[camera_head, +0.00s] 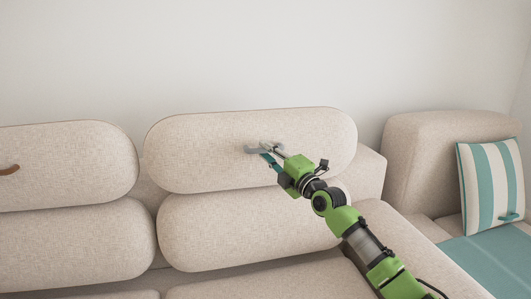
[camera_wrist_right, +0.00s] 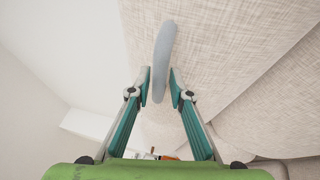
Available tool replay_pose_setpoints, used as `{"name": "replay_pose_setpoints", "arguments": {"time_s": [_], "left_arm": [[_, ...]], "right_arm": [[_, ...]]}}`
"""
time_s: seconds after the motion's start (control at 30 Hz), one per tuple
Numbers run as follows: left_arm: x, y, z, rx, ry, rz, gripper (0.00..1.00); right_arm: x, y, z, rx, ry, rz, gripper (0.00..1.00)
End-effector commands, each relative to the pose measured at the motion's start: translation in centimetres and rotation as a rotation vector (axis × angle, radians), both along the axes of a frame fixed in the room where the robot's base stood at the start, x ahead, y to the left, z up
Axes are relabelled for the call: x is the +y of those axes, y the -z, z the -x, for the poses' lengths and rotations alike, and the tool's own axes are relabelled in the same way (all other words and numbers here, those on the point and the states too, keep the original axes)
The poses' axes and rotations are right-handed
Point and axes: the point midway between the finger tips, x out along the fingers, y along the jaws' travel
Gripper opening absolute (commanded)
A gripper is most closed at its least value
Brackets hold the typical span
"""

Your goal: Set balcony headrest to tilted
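The right headrest (camera_head: 200,150) is a long, rounded beige cushion on top of the sofa back. It looks roughly upright. A grey curved handle (camera_head: 262,150) sits on its front. My right gripper (camera_head: 268,156) reaches this handle from the lower right. In the right wrist view, the grey handle (camera_wrist_right: 164,50) lies between the two fingertips (camera_wrist_right: 160,82), which appear to close on it from both sides. A second headrest (camera_head: 65,160) is on the left, with a brown handle (camera_head: 9,170). Nothing shown marks which headrest is the balcony one. My left gripper is out of view.
Back cushions (camera_head: 250,230) sit below the headrests. A sofa armrest (camera_head: 440,150), a striped pillow (camera_head: 490,185) and a teal throw (camera_head: 490,262) are at the right. A plain wall (camera_head: 250,50) stands behind. The space in front of the left headrest is clear.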

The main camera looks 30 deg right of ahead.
Motion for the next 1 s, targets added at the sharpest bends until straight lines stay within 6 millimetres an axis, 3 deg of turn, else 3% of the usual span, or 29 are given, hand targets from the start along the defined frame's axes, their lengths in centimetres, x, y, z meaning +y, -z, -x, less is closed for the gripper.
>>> {"name": "replay_pose_setpoints", "arguments": {"time_s": [0.43, 0.47, 0.53, 0.93, 1.0], "left_arm": [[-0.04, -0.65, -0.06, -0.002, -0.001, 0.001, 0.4], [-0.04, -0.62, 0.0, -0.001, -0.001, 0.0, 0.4], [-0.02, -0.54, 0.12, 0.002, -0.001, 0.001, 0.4], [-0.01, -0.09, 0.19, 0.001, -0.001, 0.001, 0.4], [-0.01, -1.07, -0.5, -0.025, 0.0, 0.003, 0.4]], "right_arm": [[0.19, -0.23, -0.94, 0.0, -0.001, 0.0, 0.19], [0.19, -0.23, -0.94, -0.001, -0.001, 0.0, 0.17], [0.19, -0.23, -0.93, -0.001, -0.001, 0.0, 0.0], [0.17, 0.11, -0.82, -0.007, 0.0, 0.003, 0.0], [0.18, 0.31, -0.74, -0.014, 0.001, 0.005, 0.0]]}}
